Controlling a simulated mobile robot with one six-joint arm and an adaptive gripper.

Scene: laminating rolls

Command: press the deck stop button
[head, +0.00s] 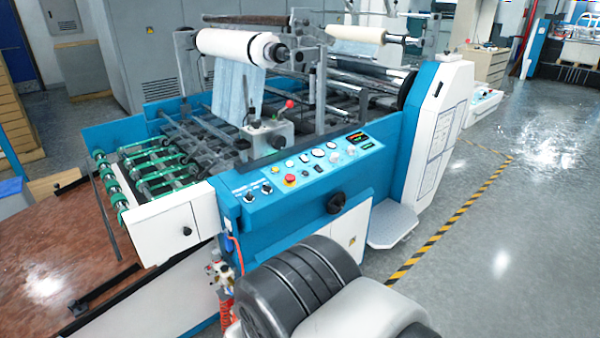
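The blue and white laminating machine (270,222) stands in the middle of the head view. Its sloping blue control panel (262,192) carries several round white buttons, dark knobs and small lit displays. A red mushroom button on a yellow base (290,180) sits near the panel's front edge. I cannot read any labels, so I cannot tell which button is the deck stop. Nothing covers the panel. My gripper is not in view; only dark and light grey links of my arm show at the bottom, in front of the machine's lower cabinet.
A white film roll (232,47) and a red-tipped lever (289,104) stand above the panel. A black handwheel (336,202) sticks out below it. A grey step plate (393,226) lies at the right. Open floor (510,240) lies beyond the yellow-black stripe (440,230).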

